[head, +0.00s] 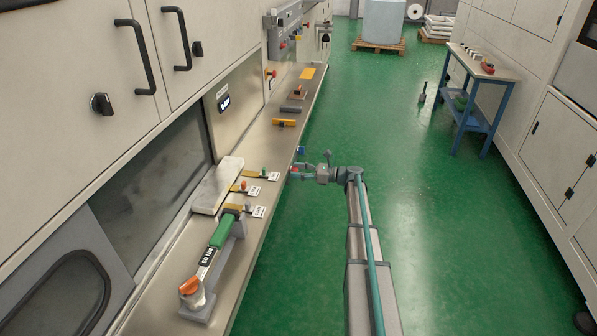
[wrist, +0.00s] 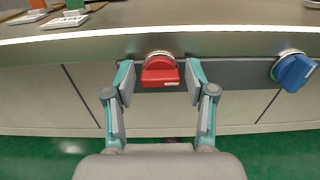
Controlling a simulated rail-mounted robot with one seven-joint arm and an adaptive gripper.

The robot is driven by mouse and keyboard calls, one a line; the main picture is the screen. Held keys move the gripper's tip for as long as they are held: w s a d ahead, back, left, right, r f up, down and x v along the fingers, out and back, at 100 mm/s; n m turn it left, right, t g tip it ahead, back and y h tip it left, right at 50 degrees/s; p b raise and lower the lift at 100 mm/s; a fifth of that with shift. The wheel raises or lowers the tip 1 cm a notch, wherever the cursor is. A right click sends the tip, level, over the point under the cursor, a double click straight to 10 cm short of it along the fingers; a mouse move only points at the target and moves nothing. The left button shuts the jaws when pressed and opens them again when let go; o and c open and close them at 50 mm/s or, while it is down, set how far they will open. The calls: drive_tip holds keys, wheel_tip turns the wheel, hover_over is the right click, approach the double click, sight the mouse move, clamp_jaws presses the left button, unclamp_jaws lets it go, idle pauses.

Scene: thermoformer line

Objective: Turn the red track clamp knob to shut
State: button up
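The red track clamp knob (wrist: 160,75) sits on the vertical front face of the bench, just under its edge, with its grip bar lying roughly level in the wrist view. It shows as a small red spot in the head view (head: 295,169). My gripper (wrist: 160,82) is open, with one teal-and-grey finger on each side of the knob. Gaps show between both fingers and the knob, so it is not gripped. In the head view my gripper (head: 303,171) reaches the bench front from the right. How deep the fingertips reach around the knob is hard to tell.
A blue knob (wrist: 294,70) is on the same face to the right; it also shows in the head view (head: 301,151). The bench top (head: 262,150) holds tagged fittings and a green-handled tool (head: 221,232). The green floor beside the bench is free; a blue side table (head: 478,82) stands farther right.

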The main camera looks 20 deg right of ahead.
drive_tip(key=c, duration=0.8)
drive_tip(key=shift+o, duration=0.2)
drive_tip(key=shift+f+b, duration=0.1)
drive_tip(key=shift+b, duration=0.2)
drive_tip(key=shift+s+a+f+n+b, duration=0.1)
drive_tip(key=shift+f+n+b, duration=0.05)
drive_tip(key=shift+n+b, duration=4.15)
drive_tip(key=shift+s+a+f+n+b, duration=0.1)
drive_tip(key=shift+n+b, duration=3.85)
drive_tip(key=shift+n, duration=0.65)
drive_tip(key=o, duration=1.1)
drive_tip(key=shift+d+r, duration=0.1)
